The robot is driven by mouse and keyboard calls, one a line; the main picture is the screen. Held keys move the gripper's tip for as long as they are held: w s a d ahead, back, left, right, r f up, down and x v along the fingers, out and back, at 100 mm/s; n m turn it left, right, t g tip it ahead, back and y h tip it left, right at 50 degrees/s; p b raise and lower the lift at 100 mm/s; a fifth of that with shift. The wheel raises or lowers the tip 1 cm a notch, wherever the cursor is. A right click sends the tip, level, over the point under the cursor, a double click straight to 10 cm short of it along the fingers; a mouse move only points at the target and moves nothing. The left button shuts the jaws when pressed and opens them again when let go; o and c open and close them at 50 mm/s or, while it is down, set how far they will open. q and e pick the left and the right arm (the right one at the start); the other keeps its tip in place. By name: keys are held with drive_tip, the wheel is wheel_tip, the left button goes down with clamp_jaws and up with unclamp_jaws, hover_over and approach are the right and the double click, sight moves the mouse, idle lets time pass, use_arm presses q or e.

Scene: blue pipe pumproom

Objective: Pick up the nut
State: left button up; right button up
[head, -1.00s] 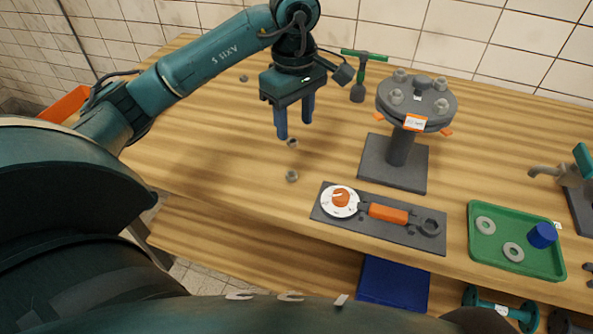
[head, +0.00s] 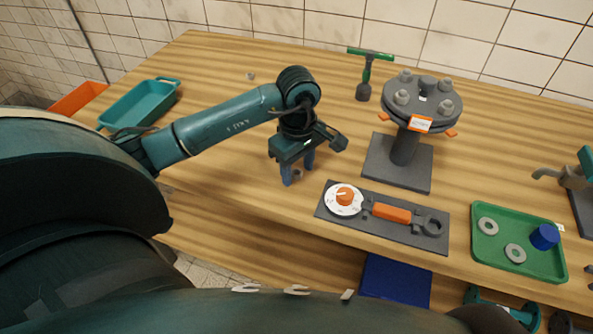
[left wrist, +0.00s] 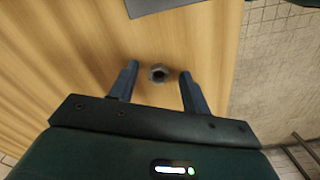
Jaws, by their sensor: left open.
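A small grey nut (head: 297,173) lies on the wooden table near its front edge. In the left wrist view the nut (left wrist: 158,74) shows its hole and sits between the two blue fingers, apart from both. My left gripper (head: 298,177) is open and points down over the nut, its fingertips low near the table top; it also shows in the left wrist view (left wrist: 159,71). Another small nut (head: 250,75) lies far back on the table. A further nut seen earlier near the gripper is not visible now. My right gripper is not in view.
A grey plate with a dial and orange-handled tool (head: 391,213) lies just right of the gripper. Behind it stands a bolted flange on a stand (head: 404,150). A green tray (head: 490,255) is at right, a teal bin (head: 140,104) at left. The table's left middle is clear.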

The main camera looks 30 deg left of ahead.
use_arm(q)
drive_tip(key=shift+c, duration=0.4)
clamp_jaws()
